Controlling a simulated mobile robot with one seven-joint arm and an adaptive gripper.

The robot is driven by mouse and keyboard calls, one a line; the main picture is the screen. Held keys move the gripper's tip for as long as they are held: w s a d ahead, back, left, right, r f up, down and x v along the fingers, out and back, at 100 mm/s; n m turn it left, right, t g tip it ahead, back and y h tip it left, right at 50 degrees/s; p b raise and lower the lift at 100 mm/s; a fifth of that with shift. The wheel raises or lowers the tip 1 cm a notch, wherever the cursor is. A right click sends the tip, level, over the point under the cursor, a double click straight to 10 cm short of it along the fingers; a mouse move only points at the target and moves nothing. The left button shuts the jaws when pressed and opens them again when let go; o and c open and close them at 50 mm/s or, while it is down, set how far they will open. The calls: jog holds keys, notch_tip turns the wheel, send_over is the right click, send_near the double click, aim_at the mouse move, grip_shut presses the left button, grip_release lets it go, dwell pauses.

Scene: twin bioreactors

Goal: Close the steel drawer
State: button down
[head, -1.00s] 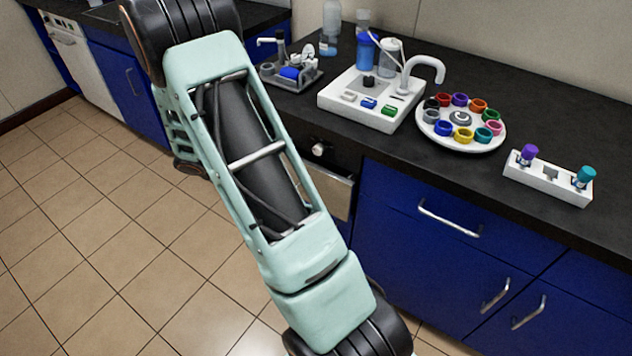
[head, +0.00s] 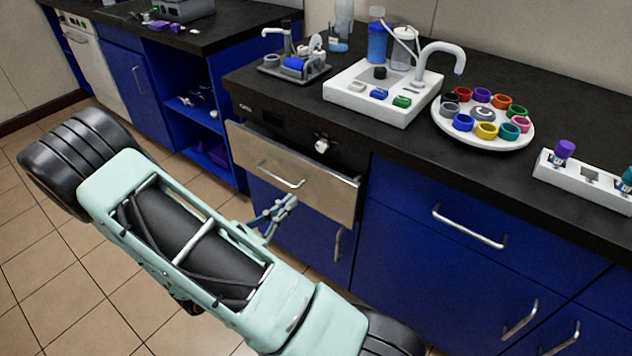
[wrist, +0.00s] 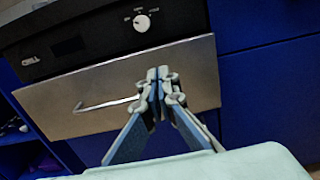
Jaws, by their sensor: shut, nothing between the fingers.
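The steel drawer (head: 262,158) is a brushed metal front with a bar handle, set under a black control panel. Its front appears to stand out a little from the cabinet in the head view; how far is hard to tell. My gripper (head: 291,201) is shut and empty, in front of the drawer's lower edge, just below the handle (head: 282,175). In the wrist view the shut fingertips (wrist: 160,75) overlap the drawer front (wrist: 190,75), right of the handle's right end. I cannot tell whether they touch it.
The black panel (head: 290,130) with a white knob (head: 321,146) is above the drawer. Blue cabinets (head: 420,260) with bar handles stand to the right. An open blue shelf (head: 195,112) is to the left. A white device (head: 375,95) and a round tray of colored cups (head: 520,140) stand on the counter.

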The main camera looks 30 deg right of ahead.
aim_at(322, 172)
jog(key=b+x, duration=0.2)
jog(key=x, duration=0.7)
jog(key=shift+d+f, duration=0.1)
jog(key=shift+d, duration=0.25)
jog(key=shift+w+d, duration=0.2)
jog(key=shift+d, duration=0.25)
jog(key=shift+x, duration=2.5)
jog(key=shift+a, duration=0.15)
